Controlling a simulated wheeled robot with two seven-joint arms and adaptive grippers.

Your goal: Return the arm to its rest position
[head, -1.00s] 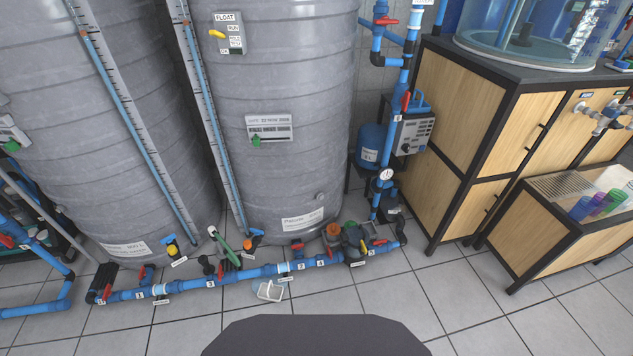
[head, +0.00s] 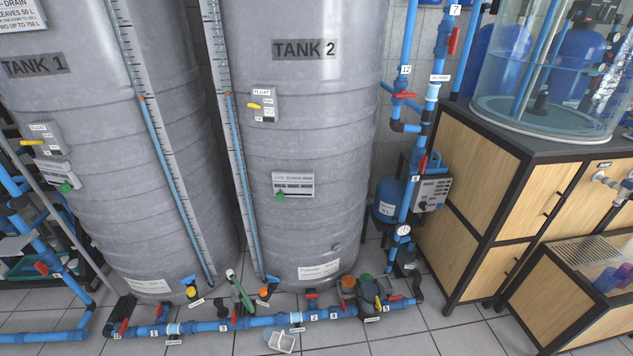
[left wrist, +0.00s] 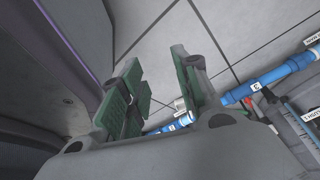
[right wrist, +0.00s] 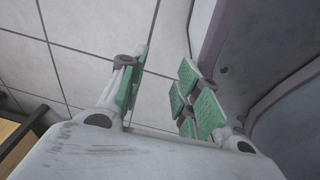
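My left gripper (left wrist: 158,90) shows in the left wrist view with its two green-padded fingers apart and nothing between them. It hangs over the tiled floor beside my own grey body. My right gripper (right wrist: 165,85) shows in the right wrist view, also with its fingers apart and empty, over bare floor tiles. Neither gripper nor arm shows in the head view.
Tank 1 (head: 95,150) and tank 2 (head: 300,130) stand ahead, with a blue valved pipe (head: 260,321) along the floor before them. A white container (head: 282,342) lies by the pipe. A wooden cabinet (head: 470,170) stands at right.

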